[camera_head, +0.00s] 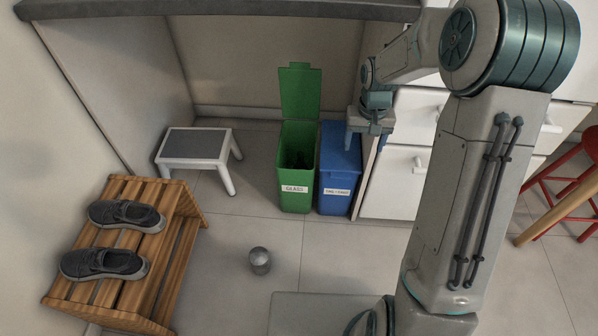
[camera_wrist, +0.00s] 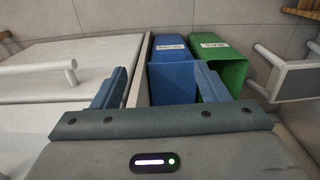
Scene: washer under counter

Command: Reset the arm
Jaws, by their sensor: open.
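My gripper (camera_head: 369,130) is at the end of my raised arm, in front of the blue bin and the white drawers in the head view. In the wrist view my gripper (camera_wrist: 157,85) has its two blue fingers spread apart with nothing between them. Beyond the fingers are the blue bin (camera_wrist: 173,50) and the green bin (camera_wrist: 222,50). My arm bends down from the upper right of the head view to my gripper.
The green bin (camera_head: 297,180) has its lid up; the blue bin (camera_head: 340,180) beside it is closed. White drawers (camera_head: 394,183) stand right of them. A step stool (camera_head: 195,146), wooden rack (camera_head: 170,265) with two shoes, grey canister (camera_head: 260,262) and red stool (camera_head: 570,185) stand around. Floor between is clear.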

